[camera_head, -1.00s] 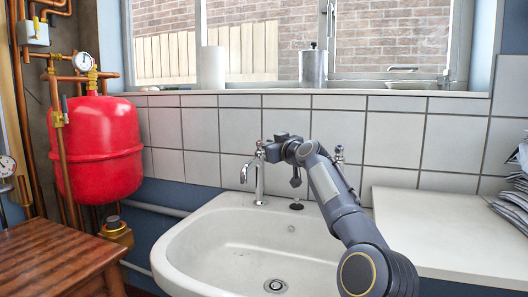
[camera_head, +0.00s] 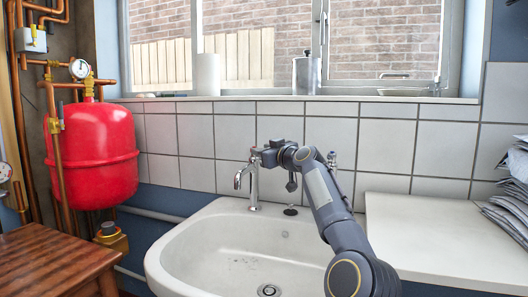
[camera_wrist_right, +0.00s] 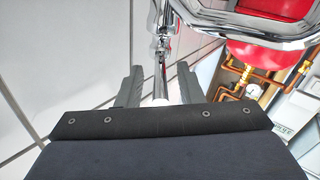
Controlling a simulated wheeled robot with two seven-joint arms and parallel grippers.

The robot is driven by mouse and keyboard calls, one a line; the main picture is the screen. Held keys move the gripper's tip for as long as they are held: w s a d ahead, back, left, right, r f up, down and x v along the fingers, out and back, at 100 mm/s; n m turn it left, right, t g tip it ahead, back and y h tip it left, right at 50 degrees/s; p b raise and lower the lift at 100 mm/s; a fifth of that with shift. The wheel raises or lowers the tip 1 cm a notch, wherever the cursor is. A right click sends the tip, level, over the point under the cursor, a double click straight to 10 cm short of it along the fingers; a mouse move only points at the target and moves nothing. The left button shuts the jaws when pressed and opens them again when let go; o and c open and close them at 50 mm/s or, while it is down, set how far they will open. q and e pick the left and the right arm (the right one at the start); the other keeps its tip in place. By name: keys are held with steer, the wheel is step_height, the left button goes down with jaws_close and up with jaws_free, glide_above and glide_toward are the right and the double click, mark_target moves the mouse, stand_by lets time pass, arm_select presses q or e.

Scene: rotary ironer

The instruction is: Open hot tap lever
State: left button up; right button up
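The tap (camera_head: 252,182) with a curved chrome spout stands at the back left of the white basin. My right gripper (camera_head: 262,155) is at the top of this tap, and its housing hides part of the lever. In the right wrist view, the chrome lever (camera_wrist_right: 161,78) with a pale end lies between the two dark fingers of my right gripper (camera_wrist_right: 158,85). The fingers are spread, with gaps beside the lever. The chrome spout crosses the top right of that view. A second tap (camera_head: 332,160) is mostly hidden behind my right arm. My left gripper is not in view.
The white basin (camera_head: 195,248) has a dark plug at its rear rim. A white counter (camera_head: 440,235) with a grey stack (camera_head: 508,205) lies to the right. A red tank (camera_head: 92,155) with copper pipes and a wooden table (camera_head: 50,262) are at the left. White tiles stand behind the taps.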

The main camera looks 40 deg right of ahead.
steer(key=shift+s+f, duration=0.1)
steer(key=shift+s, duration=0.2)
steer(key=s+a+b, duration=0.1)
steer(key=s+b, duration=0.3)
steer(key=s, duration=0.3)
steer(key=shift+a, duration=0.25)
steer(key=shift+s, duration=0.1)
